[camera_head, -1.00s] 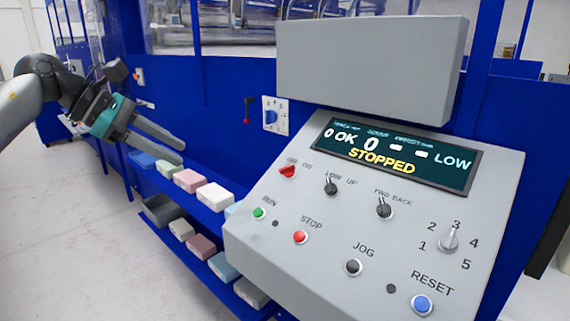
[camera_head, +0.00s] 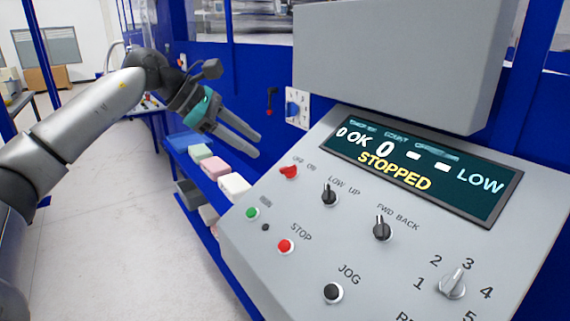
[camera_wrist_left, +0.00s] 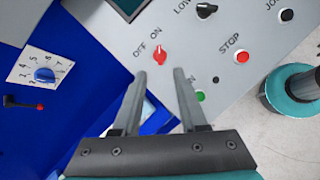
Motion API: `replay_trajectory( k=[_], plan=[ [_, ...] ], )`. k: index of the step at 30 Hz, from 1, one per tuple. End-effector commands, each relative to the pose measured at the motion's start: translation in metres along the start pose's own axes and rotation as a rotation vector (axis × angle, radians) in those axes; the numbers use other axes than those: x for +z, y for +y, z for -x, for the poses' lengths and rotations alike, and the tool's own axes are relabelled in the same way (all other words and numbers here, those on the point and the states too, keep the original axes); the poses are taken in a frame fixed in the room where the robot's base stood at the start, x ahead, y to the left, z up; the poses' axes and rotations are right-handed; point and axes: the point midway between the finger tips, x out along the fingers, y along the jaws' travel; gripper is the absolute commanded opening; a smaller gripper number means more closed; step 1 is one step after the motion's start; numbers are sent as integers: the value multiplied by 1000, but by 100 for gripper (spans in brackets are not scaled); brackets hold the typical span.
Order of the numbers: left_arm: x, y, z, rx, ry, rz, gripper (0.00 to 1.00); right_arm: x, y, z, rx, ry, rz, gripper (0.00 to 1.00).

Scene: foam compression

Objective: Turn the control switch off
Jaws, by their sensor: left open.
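The control switch is a small red knob (camera_head: 289,172) on the sloped grey panel, under an OFF ON label. It also shows in the left wrist view (camera_wrist_left: 159,55), just beyond the fingertips. Which label it points to is hard to tell. My left gripper (camera_head: 257,147) is open and empty, its fingers reaching toward the panel's upper left corner. In the left wrist view its fingertips (camera_wrist_left: 160,72) lie apart, one either side below the red knob, not visibly touching it. The display (camera_head: 416,170) reads STOPPED. My right gripper is not in view.
Nearby on the panel are the black LOW UP knob (camera_head: 329,194), the FWD BACK knob (camera_head: 382,229), a green button (camera_head: 252,212) and the red STOP button (camera_head: 285,246). A grey box (camera_head: 400,60) overhangs behind the display. Coloured blocks lie on blue shelves to the left.

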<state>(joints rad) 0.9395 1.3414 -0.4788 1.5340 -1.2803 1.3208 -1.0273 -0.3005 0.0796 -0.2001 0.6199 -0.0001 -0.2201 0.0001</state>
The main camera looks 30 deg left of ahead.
Motion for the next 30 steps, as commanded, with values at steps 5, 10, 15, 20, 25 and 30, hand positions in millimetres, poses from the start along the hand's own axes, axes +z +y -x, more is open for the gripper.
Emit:
replay_trajectory(
  k=[5, 10, 15, 20, 25, 30],
  plan=[
    [1, -1, -41, -4, -2, 0, 42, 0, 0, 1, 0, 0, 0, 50],
    [1, 0, -72, -2, -2, 1, 42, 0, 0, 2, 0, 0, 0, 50],
    [0, 0, -90, 0, -1, 1, 42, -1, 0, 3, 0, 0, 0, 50],
    [0, 0, -97, 1, 0, 0, 42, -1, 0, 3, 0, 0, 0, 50],
    [0, 0, -97, 1, 0, 0, 42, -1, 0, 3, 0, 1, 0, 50],
    [0, 0, -97, 1, 0, 0, 30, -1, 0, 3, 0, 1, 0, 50]
  ],
)
